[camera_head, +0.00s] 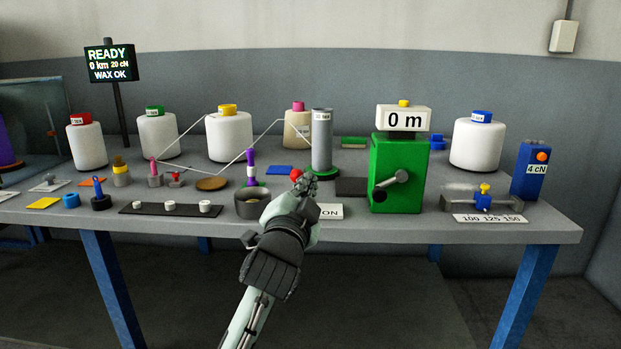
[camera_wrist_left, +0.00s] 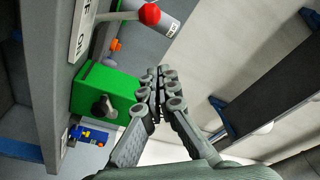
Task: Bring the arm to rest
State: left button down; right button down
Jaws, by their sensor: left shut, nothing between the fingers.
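My left arm reaches up from the bottom middle in the head view. Its gripper (camera_head: 303,186) is shut and empty, at the front edge of the table, in front of the grey cylinder (camera_head: 321,140) on its green base. The left wrist view shows the shut fingers (camera_wrist_left: 158,85) with nothing between them, and the green box (camera_wrist_left: 98,90) behind them. A red ball knob (camera_wrist_left: 149,14) on a lever shows there near a sign; it also shows by the fingertips in the head view (camera_head: 295,174). I cannot tell whether the fingers touch it. My right gripper is not in view.
The table (camera_head: 400,232) is crowded. The green winder box (camera_head: 398,170) with a crank stands right of my gripper, a grey pot (camera_head: 252,206) left of it. The floor in front of the table looks clear.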

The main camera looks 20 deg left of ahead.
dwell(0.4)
pick_arm(q)
jog(key=s+a+f+n+g+h, duration=0.1)
jog(key=s+f+g, duration=0.3)
jog(key=f, duration=1)
jog(key=s+a+f+n+g, duration=0.1)
jog(key=s+f+n+g, duration=0.2)
jog(key=f, duration=1.2)
jog(key=s+a+f+n+g+h, duration=0.1)
jog(key=s+f+g, duration=0.8)
jog(key=s+f, duration=1.5)
jog(key=shift+s+f+n, duration=0.2)
jog(key=shift+s+n, duration=0.4)
jog(key=shift+s, duration=0.25)
